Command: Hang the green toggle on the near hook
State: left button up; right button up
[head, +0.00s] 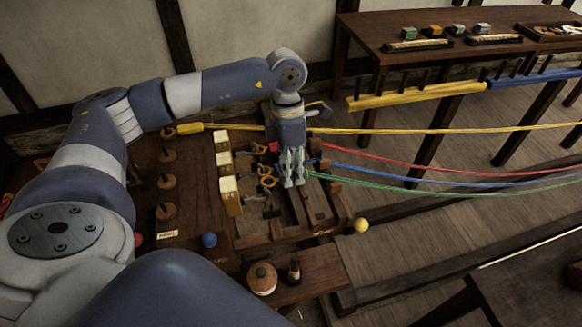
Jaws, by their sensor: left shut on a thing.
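My left gripper (291,184) points down over the wooden rope frame at the picture's middle. Its fingers are shut. The green rope (400,188) runs in from the right and ends right at these fingers, so the green toggle appears to be the thing held; the toggle itself is mostly hidden by the fingers. Just left of the fingers, several brown hook-like rings (267,182) sit on the frame; the lowest in the picture looks nearest. I cannot make out the hook's tip or whether the toggle touches it. My right gripper is out of view.
Red (400,170) and blue ropes (420,180) run just above the green one, with a yellow rope (450,130) higher up. Cream-topped blocks (230,187) stand left of the rings. A pot (262,278) stands in front.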

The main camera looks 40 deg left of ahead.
pick_arm(q)
jog(key=shift+f, duration=0.35)
jog(key=shift+s+f+b, duration=0.1)
jog(key=shift+f+b, duration=1.3)
jog(key=shift+f, duration=0.35)
jog(key=shift+b, duration=0.3)
jog(key=shift+f, duration=0.3)
jog(key=o, duration=1)
jog(key=shift+c, duration=0.2)
